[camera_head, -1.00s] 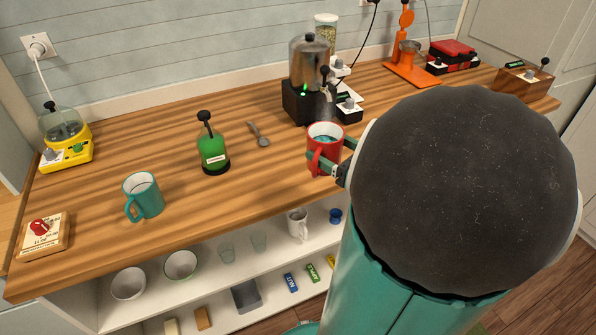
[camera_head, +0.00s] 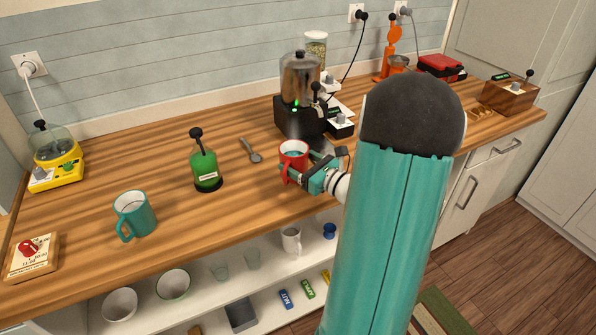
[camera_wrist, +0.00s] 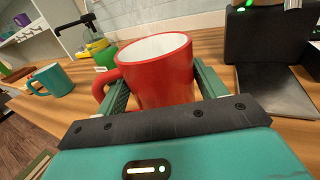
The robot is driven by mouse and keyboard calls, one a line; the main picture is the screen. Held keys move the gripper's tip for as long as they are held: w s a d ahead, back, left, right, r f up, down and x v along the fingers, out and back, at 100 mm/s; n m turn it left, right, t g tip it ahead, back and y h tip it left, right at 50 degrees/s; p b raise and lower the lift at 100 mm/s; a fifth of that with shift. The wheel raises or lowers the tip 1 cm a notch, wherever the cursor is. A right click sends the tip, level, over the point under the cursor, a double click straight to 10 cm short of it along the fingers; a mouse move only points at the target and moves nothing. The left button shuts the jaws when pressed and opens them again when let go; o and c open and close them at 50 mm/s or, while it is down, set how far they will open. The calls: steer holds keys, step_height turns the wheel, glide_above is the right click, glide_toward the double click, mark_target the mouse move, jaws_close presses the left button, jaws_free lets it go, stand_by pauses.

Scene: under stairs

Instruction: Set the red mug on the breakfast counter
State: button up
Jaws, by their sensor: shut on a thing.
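The red mug (camera_head: 293,163) is upright at the front part of the wooden counter (camera_head: 110,155), left of my arm. My gripper (camera_head: 305,176) is shut on the red mug, with one finger on each side of its body. In the wrist view the red mug (camera_wrist: 160,70) fills the middle, its handle pointing left, and the gripper fingers (camera_wrist: 160,88) flank it. The mug looks close to the counter top, but its base is hidden by the gripper, so I cannot tell if it touches.
A metal urn on a black base (camera_head: 300,95) stands just behind the mug. A green pump bottle (camera_head: 204,168), a spoon (camera_head: 250,150) and a teal mug (camera_head: 134,214) are to the left. Bare counter lies between the mug and the bottle. Shelves with bowls and cups are below.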

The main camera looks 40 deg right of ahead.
steer(key=shift+w+f, duration=0.25)
steer(key=shift+f, duration=0.05)
steer(key=shift+d+f, duration=0.1)
steer(key=shift+f, duration=1.4)
steer(key=o, duration=1.5)
steer(key=shift+f, duration=0.2)
